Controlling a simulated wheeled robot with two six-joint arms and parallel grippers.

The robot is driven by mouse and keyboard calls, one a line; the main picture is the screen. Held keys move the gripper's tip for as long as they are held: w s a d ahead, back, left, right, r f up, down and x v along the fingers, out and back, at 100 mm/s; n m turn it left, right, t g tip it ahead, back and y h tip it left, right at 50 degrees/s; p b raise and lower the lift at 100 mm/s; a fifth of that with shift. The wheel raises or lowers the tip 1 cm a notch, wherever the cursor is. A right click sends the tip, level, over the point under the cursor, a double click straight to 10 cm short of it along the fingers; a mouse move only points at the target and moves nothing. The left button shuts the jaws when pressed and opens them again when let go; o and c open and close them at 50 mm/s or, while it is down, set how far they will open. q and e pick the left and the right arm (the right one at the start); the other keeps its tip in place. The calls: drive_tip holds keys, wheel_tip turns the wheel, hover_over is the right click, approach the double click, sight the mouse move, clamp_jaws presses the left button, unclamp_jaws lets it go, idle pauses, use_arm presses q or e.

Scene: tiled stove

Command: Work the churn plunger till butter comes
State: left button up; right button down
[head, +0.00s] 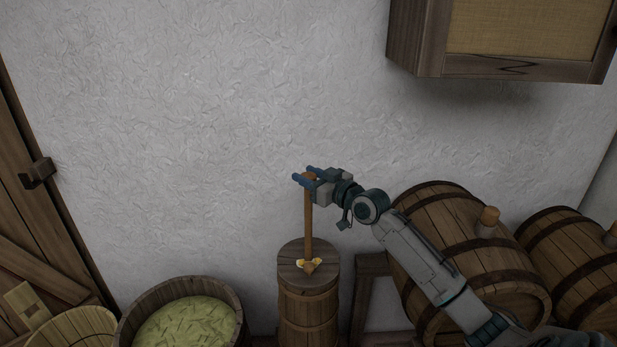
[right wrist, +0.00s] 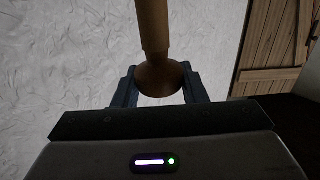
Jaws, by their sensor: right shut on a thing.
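The wooden churn (head: 308,312) stands upright on the floor against the white wall. Its round lid (head: 290,257) is on, and yellow butter-like bits (head: 302,263) show around the hole where the plunger goes in. The plunger staff (head: 308,222) rises upright, with a long length showing above the lid. My right gripper (head: 307,177) is shut on the top of the staff, high above the churn. In the right wrist view the plunger (right wrist: 152,28) stands between the two blue fingers, its rounded knob between them. My left gripper is out of view. The inside of the churn is hidden.
A wooden tub (head: 190,318) of greenish shreds stands left of the churn. Barrels (head: 450,235) lie on a rack (head: 368,270) to the right. A wall cabinet (head: 500,60) hangs at upper right, and a wooden door (head: 30,200) is at left. The wall above the churn is clear.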

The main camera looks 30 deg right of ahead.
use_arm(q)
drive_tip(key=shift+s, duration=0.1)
use_arm(e)
drive_tip(key=shift+f, duration=0.3)
drive_tip(key=c, duration=1.3)
unclamp_jaws()
drive_tip(key=o, duration=0.3)
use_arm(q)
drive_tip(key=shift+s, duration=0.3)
use_arm(e)
drive_tip(key=shift+o, duration=0.5)
drive_tip(key=shift+s, duration=0.1)
